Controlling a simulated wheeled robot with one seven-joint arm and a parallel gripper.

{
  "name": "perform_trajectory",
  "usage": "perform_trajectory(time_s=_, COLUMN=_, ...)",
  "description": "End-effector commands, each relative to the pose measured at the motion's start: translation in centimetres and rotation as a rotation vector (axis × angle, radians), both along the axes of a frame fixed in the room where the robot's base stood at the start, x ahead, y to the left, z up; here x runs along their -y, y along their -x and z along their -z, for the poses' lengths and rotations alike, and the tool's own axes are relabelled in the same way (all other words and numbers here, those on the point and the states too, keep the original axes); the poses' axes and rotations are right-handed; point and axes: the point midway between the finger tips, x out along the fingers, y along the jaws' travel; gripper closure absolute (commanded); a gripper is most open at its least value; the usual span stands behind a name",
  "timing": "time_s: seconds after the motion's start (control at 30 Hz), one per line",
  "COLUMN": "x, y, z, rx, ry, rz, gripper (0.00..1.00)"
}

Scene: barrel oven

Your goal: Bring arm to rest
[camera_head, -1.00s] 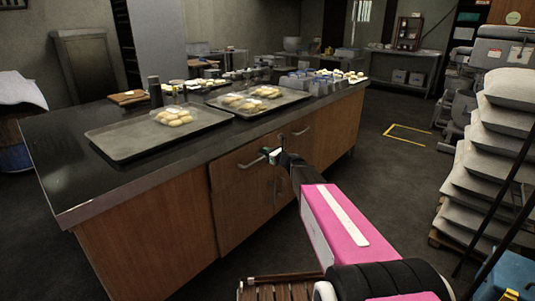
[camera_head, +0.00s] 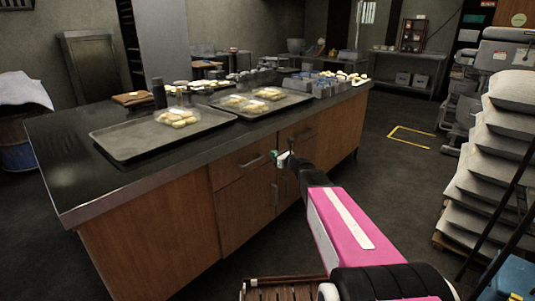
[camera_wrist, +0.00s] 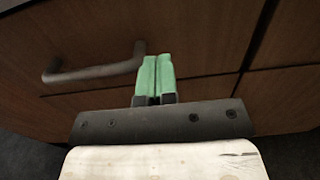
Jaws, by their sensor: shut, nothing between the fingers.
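My gripper (camera_head: 283,156) is in front of the wooden cabinet front (camera_head: 160,232) of the counter, at the level of the handles. In the wrist view my gripper (camera_wrist: 156,75) has its two green fingers shut side by side with nothing between them. A metal bar handle (camera_wrist: 95,72) on the cabinet front is left of the fingers in the wrist view. My pink arm runs from the bottom right of the head view up to the gripper.
The dark counter top (camera_head: 65,165) carries trays (camera_head: 130,150) with bread pieces (camera_head: 178,117) and several small containers. Stacked sacks (camera_head: 490,185) stand at the right. Dark floor (camera_head: 375,180) lies clear between them. A slatted wooden thing (camera_head: 285,290) is at the bottom.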

Motion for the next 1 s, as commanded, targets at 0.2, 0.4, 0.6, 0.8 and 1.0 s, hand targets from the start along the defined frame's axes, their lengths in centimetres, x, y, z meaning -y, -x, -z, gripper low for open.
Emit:
perform_trajectory(time_s=0.2, x=3.3, y=3.6, z=0.0, rx=-0.001, ry=0.0, rz=0.002, gripper=1.0)
perform_trajectory(time_s=0.4, x=5.1, y=5.3, z=0.0, rx=-0.001, ry=0.001, rz=0.001, gripper=1.0)
perform_trajectory(time_s=0.6, x=5.4, y=6.4, z=0.3, rx=0.009, ry=0.036, rz=-0.014, gripper=1.0)
perform_trajectory(time_s=0.8, x=3.2, y=9.9, z=2.3, rx=0.09, ry=0.305, rz=-0.133, gripper=1.0)
perform_trajectory(time_s=1.0, x=1.4, y=14.9, z=5.5, rx=0.219, ry=0.676, rz=-0.342, gripper=1.0)
